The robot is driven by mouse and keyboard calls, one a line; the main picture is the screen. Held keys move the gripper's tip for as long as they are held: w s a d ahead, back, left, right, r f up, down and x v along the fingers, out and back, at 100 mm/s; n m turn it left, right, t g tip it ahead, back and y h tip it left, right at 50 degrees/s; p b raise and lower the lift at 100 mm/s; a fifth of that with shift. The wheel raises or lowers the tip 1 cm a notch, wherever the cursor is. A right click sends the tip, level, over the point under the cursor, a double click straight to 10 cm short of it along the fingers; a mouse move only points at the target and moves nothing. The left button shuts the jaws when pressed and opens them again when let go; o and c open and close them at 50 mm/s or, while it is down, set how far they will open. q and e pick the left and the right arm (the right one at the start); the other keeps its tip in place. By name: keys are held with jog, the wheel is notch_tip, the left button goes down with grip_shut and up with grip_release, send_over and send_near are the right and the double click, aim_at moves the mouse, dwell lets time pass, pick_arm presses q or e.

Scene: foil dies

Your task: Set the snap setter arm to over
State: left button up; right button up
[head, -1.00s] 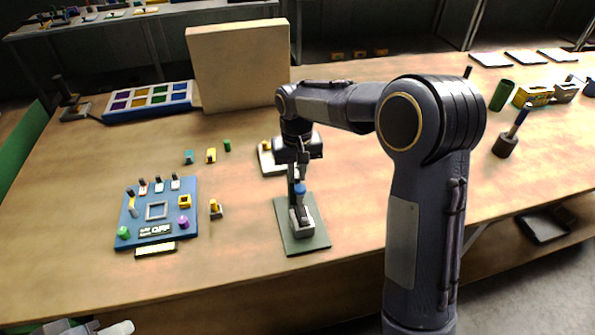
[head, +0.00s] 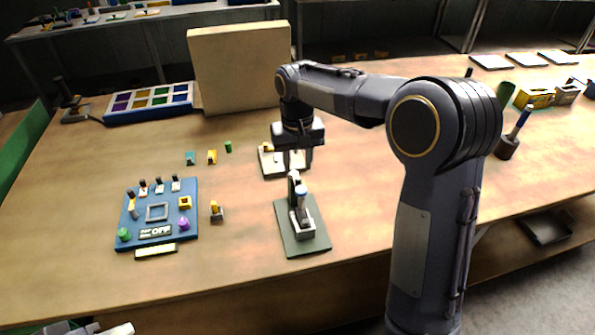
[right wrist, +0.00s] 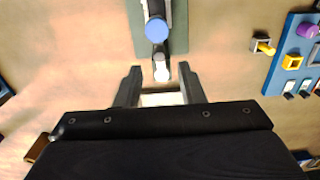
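The snap setter (head: 303,222) stands on a green base plate (head: 312,243) near the table's front edge. It has a grey foot, an upright with a blue cap (head: 300,190), and a pale round tip beside the cap on the far side. In the right wrist view, the blue cap (right wrist: 157,29) and the pale tip (right wrist: 162,71) lie ahead of my fingers. My right gripper (head: 297,165) is open and empty, just beyond the setter. Its two fingers (right wrist: 161,84) are apart, with the pale tip near the gap between them. I cannot tell any contact.
A pale plate with a yellow part (head: 267,161) lies under and beside my right gripper. A blue panel (head: 135,222) with several small parts and a small yellow-topped piece (head: 216,211) are to the left. A tall tan board (head: 240,65) stands behind.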

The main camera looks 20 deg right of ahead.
aim_at(299, 178)
notch_tip(299, 178, up, 4)
jog(key=shift+f, duration=0.2)
dwell(0.3)
jog(key=shift+s+d+r, duration=0.1)
jog(key=shift+s+d, duration=0.05)
jog(key=shift+s, duration=0.1)
jog(key=s+d+r+t+y, duration=0.1)
jog(key=s+d+y, duration=0.1)
jog(key=s, duration=0.6)
jog(key=s+d+r+t+y, duration=0.1)
jog(key=s+d+r+t, duration=0.1)
jog(key=s, duration=0.6)
jog(key=s+a+f+t, duration=0.1)
jog(key=s+f, duration=0.1)
jog(key=s, duration=0.4)
jog(key=s+a+f+t, duration=0.1)
jog(key=s+a+f, duration=0.1)
jog(key=s, duration=0.4)
jog(key=shift+a+f+t+y, duration=0.15)
jog(key=shift+f+t+y, duration=0.2)
jog(key=shift+f, duration=0.4)
